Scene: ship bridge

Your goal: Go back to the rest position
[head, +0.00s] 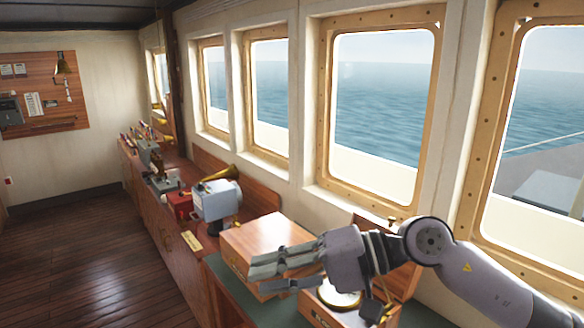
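My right arm comes in from the right, and its grey gripper (258,278) points left over the wooden counter. Its fingers are spread apart with nothing seen between them. It is in front of a closed wooden box (262,236) and hides part of it; I cannot tell whether it touches the box. An open wooden box (334,316) with a round brass-rimmed instrument (340,297) lies below my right wrist, partly hidden by it. My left gripper is not in view.
The boxes stand on a green counter top (238,299) under the windows (380,105). Farther along are a grey-white device (216,202), a brass horn (217,173) and a red box (180,204). The wooden floor (75,260) at left is clear.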

